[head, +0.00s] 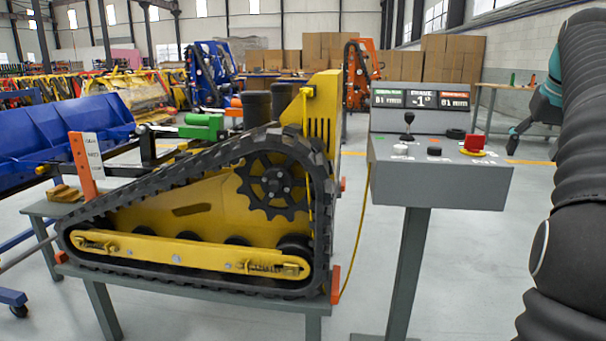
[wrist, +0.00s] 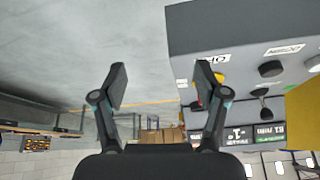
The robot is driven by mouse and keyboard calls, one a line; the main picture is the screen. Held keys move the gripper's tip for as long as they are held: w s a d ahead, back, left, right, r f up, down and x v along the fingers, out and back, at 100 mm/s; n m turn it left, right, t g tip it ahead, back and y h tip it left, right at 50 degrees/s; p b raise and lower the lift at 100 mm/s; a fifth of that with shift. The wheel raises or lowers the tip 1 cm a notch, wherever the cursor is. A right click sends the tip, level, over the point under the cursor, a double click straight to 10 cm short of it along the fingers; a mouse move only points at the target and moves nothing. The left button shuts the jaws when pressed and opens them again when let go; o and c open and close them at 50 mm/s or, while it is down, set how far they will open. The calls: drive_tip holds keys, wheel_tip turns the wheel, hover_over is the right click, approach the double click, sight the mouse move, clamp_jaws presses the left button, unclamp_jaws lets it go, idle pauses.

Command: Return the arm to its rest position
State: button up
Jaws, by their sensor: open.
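My gripper (wrist: 162,84) is open and empty in the wrist view, its two dark fingers spread well apart. Its fingertips are not clearly visible in the head view, where my dark ribbed arm (head: 578,190) runs down the right edge. The grey control console (head: 440,184) stands left of my arm; it also shows upside down at the right of the wrist view (wrist: 225,40). The right finger overlaps the console in that picture and partly hides its red stop button. I cannot tell the gap between finger and console.
A yellow tracked carrier (head: 190,220) stands on a grey bench (head: 190,290) left of the console. The console bears a red button (head: 474,144), a black knob (head: 434,150), a white knob (head: 400,149) and a joystick (head: 407,124). Open floor (head: 480,270) lies right of its post.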

drive_tip(key=s+a+f, duration=0.3)
drive_tip(key=a+f, duration=0.5)
drive_tip(key=f, duration=0.1)
drive_tip(key=s+a+f, duration=0.3)
drive_tip(key=a+f, duration=0.5)
drive_tip(key=a, duration=0.1)
drive_tip(key=s+a+f+n+y, duration=0.1)
drive_tip(key=s+a+f+n, duration=0.1)
drive_tip(key=s+a+f, duration=0.3)
drive_tip(key=s+a+f+n+t, duration=0.1)
drive_tip(key=s+a+f+n, duration=0.2)
drive_tip(key=s+a, duration=0.8)
wheel_tip(320, 180, down, 3)
drive_tip(key=shift+s+a+r+y, duration=0.2)
drive_tip(key=shift+a+y, duration=0.2)
drive_tip(key=shift+a, duration=0.55)
idle(0.6)
